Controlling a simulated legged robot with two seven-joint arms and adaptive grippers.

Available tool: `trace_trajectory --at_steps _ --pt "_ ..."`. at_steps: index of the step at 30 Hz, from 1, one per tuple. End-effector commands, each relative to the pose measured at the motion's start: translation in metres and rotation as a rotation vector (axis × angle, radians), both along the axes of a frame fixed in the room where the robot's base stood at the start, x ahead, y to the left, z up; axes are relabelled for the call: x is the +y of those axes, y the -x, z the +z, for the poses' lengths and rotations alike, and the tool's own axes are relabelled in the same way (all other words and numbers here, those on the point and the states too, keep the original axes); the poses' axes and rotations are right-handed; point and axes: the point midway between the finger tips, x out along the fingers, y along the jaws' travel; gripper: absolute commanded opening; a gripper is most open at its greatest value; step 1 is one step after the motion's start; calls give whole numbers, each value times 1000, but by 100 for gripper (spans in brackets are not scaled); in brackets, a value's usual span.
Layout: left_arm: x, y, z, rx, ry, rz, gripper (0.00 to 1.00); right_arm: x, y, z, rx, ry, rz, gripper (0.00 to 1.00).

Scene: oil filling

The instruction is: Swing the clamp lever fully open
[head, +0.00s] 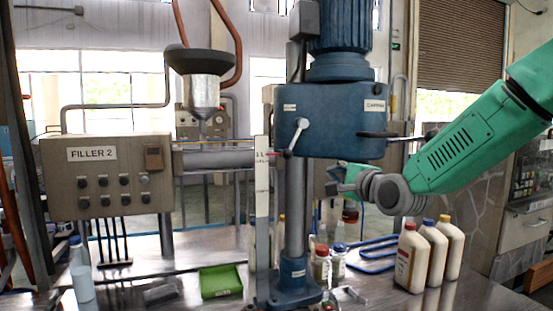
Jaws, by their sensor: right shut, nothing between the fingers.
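The blue capper head (345,112) is mounted on a grey column (297,205). A short silver lever (298,133) sits on the front of the head, tilted, with its upper end leaning right and a dark knob at its lower end; it looks like the clamp lever. A dark handle (378,135) sticks out at the head's right side. My right gripper (335,188) reaches in from the right, below the head and right of the column. It is shut and empty, apart from the lever. My left gripper is not in view.
Several white bottles (412,258) stand at the right of the metal table. Small jars (338,262) stand by the blue column base (290,283). A green tray (220,281) lies left of it. The FILLER 2 box (105,178) and a hopper (200,62) are at left.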

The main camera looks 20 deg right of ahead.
Motion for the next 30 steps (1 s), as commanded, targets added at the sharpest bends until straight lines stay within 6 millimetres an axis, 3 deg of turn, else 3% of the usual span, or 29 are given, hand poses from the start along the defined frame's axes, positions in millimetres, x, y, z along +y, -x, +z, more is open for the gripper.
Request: trace_trajectory --at_steps 4,17,30 --pt "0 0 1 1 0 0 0 -5 1 13 -25 -31 -5 0" --pt "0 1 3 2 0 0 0 -4 -11 11 -20 -26 -5 0" --pt "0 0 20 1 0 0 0 -6 -97 12 -21 -25 -4 0"
